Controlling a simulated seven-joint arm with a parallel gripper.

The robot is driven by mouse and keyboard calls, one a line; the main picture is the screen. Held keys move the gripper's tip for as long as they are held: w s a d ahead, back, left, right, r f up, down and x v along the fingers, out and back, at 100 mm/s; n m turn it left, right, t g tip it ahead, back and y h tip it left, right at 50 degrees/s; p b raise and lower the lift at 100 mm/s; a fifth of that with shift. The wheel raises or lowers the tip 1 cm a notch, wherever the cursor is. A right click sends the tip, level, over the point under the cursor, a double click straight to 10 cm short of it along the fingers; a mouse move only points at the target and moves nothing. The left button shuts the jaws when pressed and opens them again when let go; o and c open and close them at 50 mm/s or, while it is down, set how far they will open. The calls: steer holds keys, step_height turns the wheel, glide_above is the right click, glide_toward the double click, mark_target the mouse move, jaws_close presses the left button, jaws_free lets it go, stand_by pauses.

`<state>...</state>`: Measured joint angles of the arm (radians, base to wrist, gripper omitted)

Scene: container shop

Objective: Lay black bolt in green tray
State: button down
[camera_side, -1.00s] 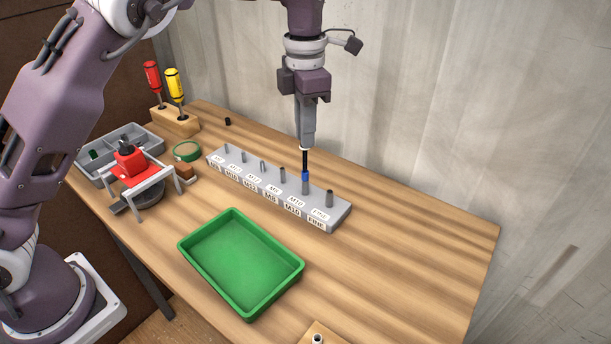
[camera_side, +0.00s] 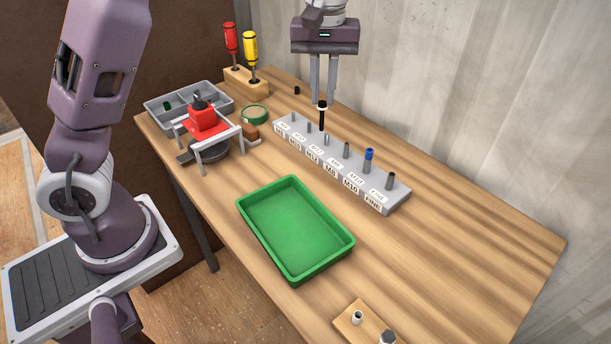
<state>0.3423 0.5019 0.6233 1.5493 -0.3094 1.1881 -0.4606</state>
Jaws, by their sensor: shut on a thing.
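The black bolt (camera_side: 322,119) hangs upright below my gripper (camera_side: 322,101), with a pale band near its top end. My gripper is shut on that top end. The bolt's lower end is over or behind the grey block of labelled posts (camera_side: 400,203), toward its left part; I cannot tell if it touches a post. The green tray (camera_side: 295,230) lies on the table in front of the block. Its floor is empty, and the gripper is up and behind it.
A blue piece (camera_side: 369,154) sits on a post of the block. A grey divided bin (camera_side: 165,117), a red device on a stand (camera_side: 203,122), green tape (camera_side: 254,113) and a screwdriver holder (camera_side: 246,82) stand left. A wooden plate (camera_side: 345,322) with metal fittings is at the front. Table right is clear.

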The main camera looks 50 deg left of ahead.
steer(key=s+d+m, duration=0.9)
steer(key=s+m, duration=0.6)
steer(key=m, duration=0.1)
steer(key=shift+m, duration=0.4)
steer(key=f, duration=1)
steer(key=shift+s+d, duration=0.35)
steer(key=c, duration=1.4)
jaws_free()
steer(key=shift+f, duration=0.1)
